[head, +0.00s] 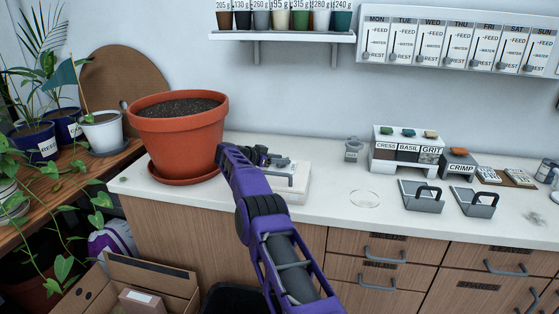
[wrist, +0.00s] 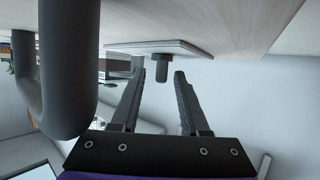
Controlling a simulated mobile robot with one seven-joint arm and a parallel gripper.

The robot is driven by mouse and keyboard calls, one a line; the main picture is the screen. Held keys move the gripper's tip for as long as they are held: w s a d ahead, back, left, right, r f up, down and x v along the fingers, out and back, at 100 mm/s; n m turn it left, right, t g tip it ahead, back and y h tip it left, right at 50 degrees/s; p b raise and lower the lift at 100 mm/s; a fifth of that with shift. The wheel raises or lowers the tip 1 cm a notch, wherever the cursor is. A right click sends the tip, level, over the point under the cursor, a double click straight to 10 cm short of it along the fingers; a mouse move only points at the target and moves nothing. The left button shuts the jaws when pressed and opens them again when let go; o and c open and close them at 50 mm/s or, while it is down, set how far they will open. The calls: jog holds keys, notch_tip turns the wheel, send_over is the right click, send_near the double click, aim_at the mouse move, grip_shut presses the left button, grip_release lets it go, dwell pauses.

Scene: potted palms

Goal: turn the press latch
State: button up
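The press is a low pale stack of boards (head: 298,190) with grey metal parts on top, on the white counter just right of the large terracotta pot. It shows in the wrist view as a thin pale board (wrist: 185,46) with a short dark peg, perhaps the latch (wrist: 162,68), sticking out from it. My gripper (head: 262,156) is at the press's left rear in the head view, and my arm hides part of it. In the wrist view my gripper (wrist: 159,75) is open, with the peg between and just beyond its fingertips; I see no clear contact.
The terracotta pot (head: 178,140) stands close left of my gripper. A thick dark curved bar (wrist: 68,70) is very near the wrist camera at left. A clear round dish (head: 365,199), seed boxes (head: 408,150) and grey trowel-like tools (head: 422,197) lie farther right.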

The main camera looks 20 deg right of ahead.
jog(key=shift+a, duration=0.1)
jog(key=shift+s+a+r+p, duration=0.1)
jog(key=shift+a+r+p, duration=0.25)
jog(key=shift+a, duration=0.1)
jog(key=p+v, duration=0.2)
jog(key=v, duration=1.4)
jog(key=shift+o, duration=0.3)
jog(key=shift+s+a+f, duration=0.1)
